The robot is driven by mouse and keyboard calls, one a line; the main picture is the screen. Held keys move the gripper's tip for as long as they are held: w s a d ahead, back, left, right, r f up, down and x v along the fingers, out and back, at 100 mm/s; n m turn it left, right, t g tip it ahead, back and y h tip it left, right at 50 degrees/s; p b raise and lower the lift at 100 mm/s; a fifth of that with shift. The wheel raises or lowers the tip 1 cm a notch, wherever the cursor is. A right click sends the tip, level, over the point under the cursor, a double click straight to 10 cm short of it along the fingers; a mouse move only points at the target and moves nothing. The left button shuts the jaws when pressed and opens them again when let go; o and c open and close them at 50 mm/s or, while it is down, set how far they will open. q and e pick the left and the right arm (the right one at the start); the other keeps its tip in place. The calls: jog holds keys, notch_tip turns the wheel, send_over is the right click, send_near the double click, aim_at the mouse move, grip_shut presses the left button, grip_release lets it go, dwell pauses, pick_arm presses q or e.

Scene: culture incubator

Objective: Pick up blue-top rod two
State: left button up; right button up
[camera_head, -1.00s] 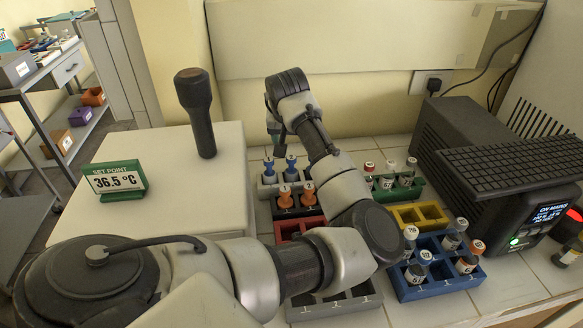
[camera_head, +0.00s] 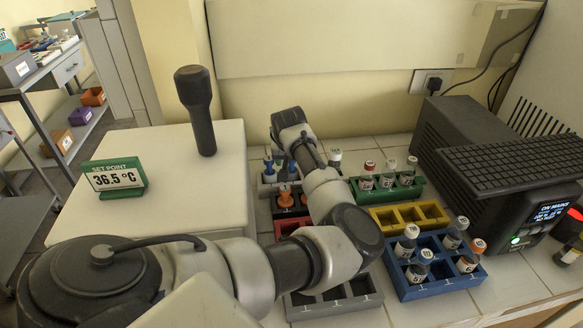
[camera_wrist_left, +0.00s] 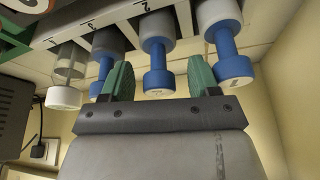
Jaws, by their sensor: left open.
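Blue-topped rods (camera_head: 268,164) stand in a grey rack (camera_head: 265,188) at the back, partly hidden by my left arm. In the left wrist view, which looks upside down, one blue rod (camera_wrist_left: 157,62) hangs between the two green fingers of my open left gripper (camera_wrist_left: 160,78). A second blue rod (camera_wrist_left: 230,55) is right of the fingers, and a third (camera_wrist_left: 103,72) is partly behind the left finger. No rod is gripped.
Orange-topped rods (camera_head: 285,196) stand in a rack in front of the blue ones. Green (camera_head: 370,199), yellow (camera_head: 410,213) and blue (camera_head: 440,285) racks lie right of my arm. A white-capped vial (camera_head: 335,157) stands beside the wrist. A dark instrument (camera_head: 490,165) stands further right.

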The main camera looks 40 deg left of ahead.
pick_arm(q)
jog(key=shift+w+f, duration=0.1)
jog(key=shift+f, duration=0.25)
jog(key=shift+r, duration=0.1)
grip_shut()
